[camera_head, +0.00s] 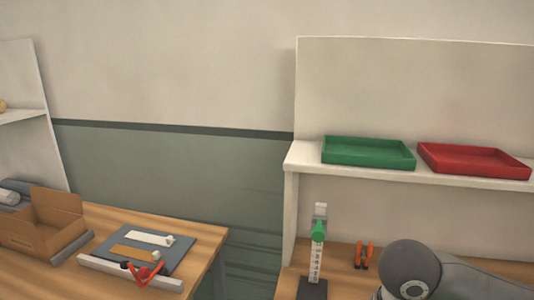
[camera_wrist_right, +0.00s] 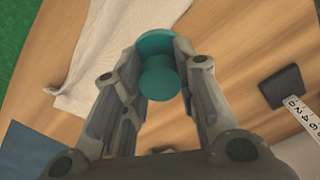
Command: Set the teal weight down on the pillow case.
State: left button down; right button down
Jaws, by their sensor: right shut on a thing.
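The teal weight (camera_wrist_right: 157,65) is a spool-shaped piece with a wide round end in the right wrist view. My right gripper (camera_wrist_right: 158,72) is shut on it, with one finger on each side. A cream-white cloth, which looks like the pillow case (camera_wrist_right: 95,65), lies on the wooden table to the left of and partly behind the weight. The weight overlaps the cloth's edge in this view, and I cannot tell its height above the table. In the head view only part of my right arm shows, at the lower right. My left gripper is out of view.
A black base with a white ruler (camera_head: 315,262) stands on the right table, beside orange-handled pliers (camera_head: 364,256). A green tray (camera_head: 366,153) and a red tray (camera_head: 474,161) sit on the shelf above. The left table holds a cardboard box (camera_head: 45,225) and a grey mat (camera_head: 120,245).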

jog(key=n, duration=0.1)
jog(key=f+n, duration=0.1)
jog(key=n, duration=0.2)
jog(key=shift+d+f, duration=0.3)
jog(key=n, duration=0.1)
jog(key=f+n, duration=0.1)
jog(key=n, duration=0.1)
jog(key=f+n, duration=0.1)
jog(key=n, duration=0.1)
jog(key=shift+s+d, duration=0.1)
jog(key=shift+d, duration=0.25)
jog(key=shift+r, duration=0.15)
